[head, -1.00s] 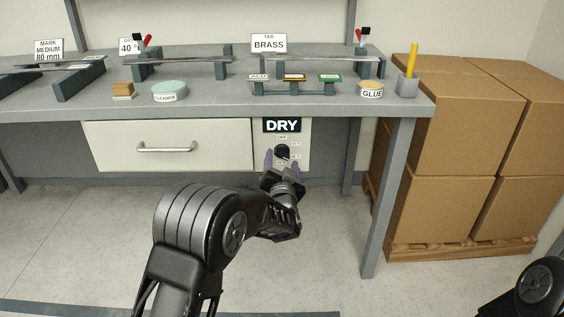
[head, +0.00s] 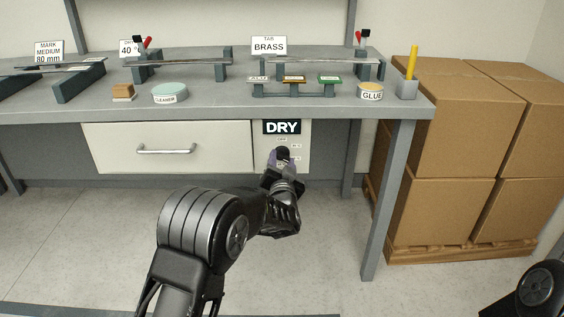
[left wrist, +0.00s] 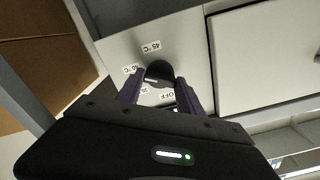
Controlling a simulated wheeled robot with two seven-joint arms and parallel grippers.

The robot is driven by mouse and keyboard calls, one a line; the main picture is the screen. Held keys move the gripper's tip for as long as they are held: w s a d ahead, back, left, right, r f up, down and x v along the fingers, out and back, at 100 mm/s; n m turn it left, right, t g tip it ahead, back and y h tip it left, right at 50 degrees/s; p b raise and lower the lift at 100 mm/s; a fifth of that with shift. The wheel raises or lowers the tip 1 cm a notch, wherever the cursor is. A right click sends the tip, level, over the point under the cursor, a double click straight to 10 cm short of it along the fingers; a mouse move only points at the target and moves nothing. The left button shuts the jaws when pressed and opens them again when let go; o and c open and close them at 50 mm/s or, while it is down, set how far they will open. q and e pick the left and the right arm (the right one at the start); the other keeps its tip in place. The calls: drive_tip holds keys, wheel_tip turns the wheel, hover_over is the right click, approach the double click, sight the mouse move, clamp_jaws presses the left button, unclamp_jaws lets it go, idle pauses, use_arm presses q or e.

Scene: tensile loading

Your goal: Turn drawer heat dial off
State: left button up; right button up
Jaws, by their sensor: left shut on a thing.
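The black heat dial (head: 282,153) sits on the white panel below the DRY sign (head: 282,127), right of the drawer (head: 205,138). My left gripper (head: 281,160) is at the panel with its purple fingers shut on the dial. In the left wrist view, the dial (left wrist: 159,73) is between the two fingertips (left wrist: 160,88). Labels around it read 45 °C, another temperature and OFF (left wrist: 169,96). The dial's pointer is too small and covered to read surely. My right gripper is not in view; only part of my right arm shows at bottom right.
The grey bench (head: 215,103) above carries racks, signs, a cleaner tin (head: 170,93), a glue tin (head: 370,91) and a pen cup (head: 407,88). Its leg (head: 388,200) stands right of the panel. Stacked cardboard boxes (head: 450,120) are further right. The floor below is clear.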

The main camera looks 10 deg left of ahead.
use_arm(q)
drive_tip(key=c, duration=0.4)
